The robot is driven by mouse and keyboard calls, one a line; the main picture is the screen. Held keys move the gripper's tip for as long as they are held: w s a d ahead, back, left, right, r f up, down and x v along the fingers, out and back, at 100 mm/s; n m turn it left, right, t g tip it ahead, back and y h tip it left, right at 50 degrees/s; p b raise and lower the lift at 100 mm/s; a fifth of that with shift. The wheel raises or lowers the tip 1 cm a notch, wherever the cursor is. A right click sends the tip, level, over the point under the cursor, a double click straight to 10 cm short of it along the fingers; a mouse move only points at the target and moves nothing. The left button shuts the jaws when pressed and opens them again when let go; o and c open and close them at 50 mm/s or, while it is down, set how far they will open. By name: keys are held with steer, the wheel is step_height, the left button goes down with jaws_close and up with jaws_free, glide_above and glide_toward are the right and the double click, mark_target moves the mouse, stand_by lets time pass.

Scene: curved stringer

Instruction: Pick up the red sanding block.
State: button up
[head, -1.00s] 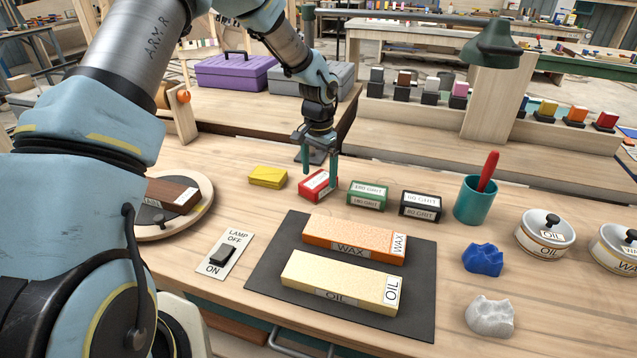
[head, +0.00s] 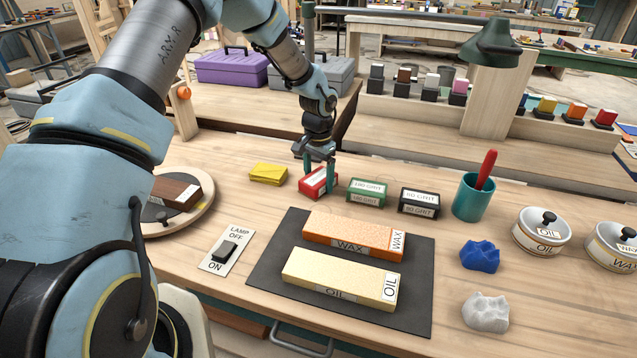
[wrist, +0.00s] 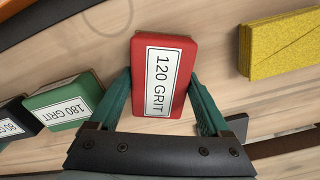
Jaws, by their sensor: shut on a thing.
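The red sanding block (head: 317,184), labelled 120 GRIT, is on the bench behind the orange WAX board. In the wrist view the red block (wrist: 178,45) sits between the two green fingers. My gripper (head: 319,178) is shut on it, with one finger on either side. I cannot tell whether the block is clear of the bench top. My gripper (wrist: 160,98) hides part of the block's sides in the wrist view.
A green 180 GRIT block (head: 366,193) and a black 80 GRIT block (head: 418,203) stand to the right. A yellow block (head: 268,174) lies to the left. A teal cup (head: 473,198) with a red handle stands further right. WAX and OIL boards lie on a dark mat (head: 272,265) in front.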

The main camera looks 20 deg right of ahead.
mark_target(318, 176)
steer(key=c, duration=0.6)
step_height(318, 176, up, 10)
steer(key=b, duration=0.3)
steer(key=shift+c, duration=0.2)
